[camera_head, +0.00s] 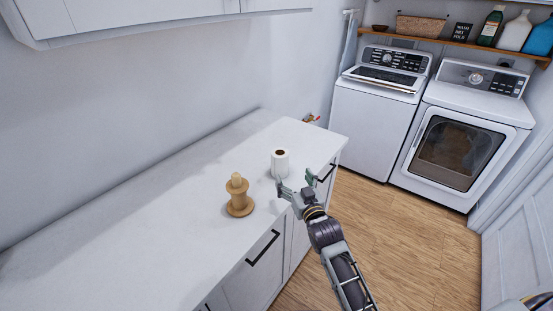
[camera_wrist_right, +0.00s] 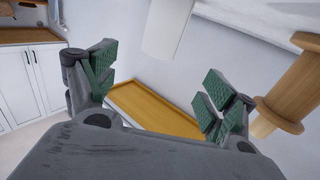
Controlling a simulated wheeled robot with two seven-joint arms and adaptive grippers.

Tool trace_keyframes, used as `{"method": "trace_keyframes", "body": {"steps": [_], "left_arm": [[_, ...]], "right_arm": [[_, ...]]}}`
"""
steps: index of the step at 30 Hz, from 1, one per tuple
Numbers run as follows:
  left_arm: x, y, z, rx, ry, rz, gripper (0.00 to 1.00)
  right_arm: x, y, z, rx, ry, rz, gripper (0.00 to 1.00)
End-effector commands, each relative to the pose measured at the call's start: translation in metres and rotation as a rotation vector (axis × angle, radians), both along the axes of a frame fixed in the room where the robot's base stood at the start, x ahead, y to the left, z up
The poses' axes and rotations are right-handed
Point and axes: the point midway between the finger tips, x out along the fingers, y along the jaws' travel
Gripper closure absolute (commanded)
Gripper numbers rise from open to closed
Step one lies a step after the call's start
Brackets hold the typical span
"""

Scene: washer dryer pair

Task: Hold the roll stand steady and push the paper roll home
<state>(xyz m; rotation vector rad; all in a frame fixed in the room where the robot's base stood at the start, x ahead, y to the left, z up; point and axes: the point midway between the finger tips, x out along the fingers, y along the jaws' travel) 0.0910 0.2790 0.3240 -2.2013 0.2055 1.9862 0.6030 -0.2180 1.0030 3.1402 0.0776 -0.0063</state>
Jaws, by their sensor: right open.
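The paper roll (camera_head: 280,165) is white and stands upright on the white counter. The wooden roll stand (camera_head: 239,202) has a round base and an upright post, and stands apart from the roll, to its left and nearer. My right gripper (camera_head: 294,182) is open and empty, beside the near side of the roll. In the right wrist view the open fingers (camera_wrist_right: 158,86) have nothing between them. The roll (camera_wrist_right: 167,28) shows beyond them, cut off by the top edge, and the stand (camera_wrist_right: 292,84) is at the right edge.
The counter (camera_head: 110,235) is clear to the left of the stand, with a wall behind. Cabinet fronts with dark handles (camera_head: 263,247) lie below its edge. A washer (camera_head: 375,120) and a dryer (camera_head: 460,140) stand beyond. A white cabinet (camera_head: 130,12) hangs above.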

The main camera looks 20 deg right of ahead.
Motion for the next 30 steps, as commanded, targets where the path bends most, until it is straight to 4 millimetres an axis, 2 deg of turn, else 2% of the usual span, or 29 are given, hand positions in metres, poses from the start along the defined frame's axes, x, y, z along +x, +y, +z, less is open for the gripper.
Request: {"method": "trace_keyframes", "body": {"steps": [7, 18, 30], "left_arm": [[0.002, 0.003, 0.000, 0.004, -0.002, -0.001, 1.00], [-0.020, 0.004, -0.001, 0.005, 0.024, 0.000, 1.00], [-0.005, -0.003, 0.002, -0.003, 0.005, 0.001, 1.00]], "right_arm": [[0.000, 0.000, 0.000, 0.001, 0.000, 0.000, 0.16], [0.002, 0.000, 0.000, 0.000, 0.000, 0.000, 0.16], [0.028, 0.001, 0.000, 0.001, 0.000, 0.000, 0.16]]}}
